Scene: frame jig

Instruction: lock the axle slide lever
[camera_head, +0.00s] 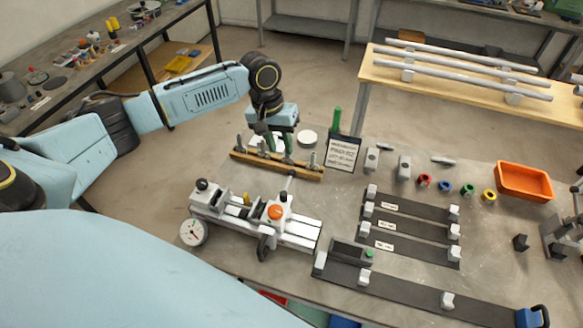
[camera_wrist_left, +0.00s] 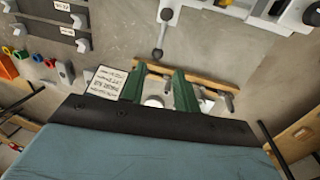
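The axle jig (camera_head: 300,232) stands on the table with a rail, white blocks and an orange knob (camera_head: 275,212). A short grey lever (camera_head: 289,182) sticks out from the block with the orange knob towards the wooden rack. In the left wrist view this lever (camera_wrist_left: 161,36) ends in a round knob, ahead of the fingertips and apart from them. A black handle (camera_head: 264,246) hangs at the jig's front. My left gripper (camera_head: 278,142) points down by the rack. Its green fingers (camera_wrist_left: 158,84) are apart with nothing held between them. My right gripper is not visible.
A wooden rack (camera_head: 248,160) with several upright tools lies between my left gripper and the jig. A printed card (camera_head: 342,153) stands beside it. Dark bars with white blocks (camera_head: 405,230), coloured rings (camera_head: 446,187) and an orange bin (camera_head: 524,180) are to the right.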

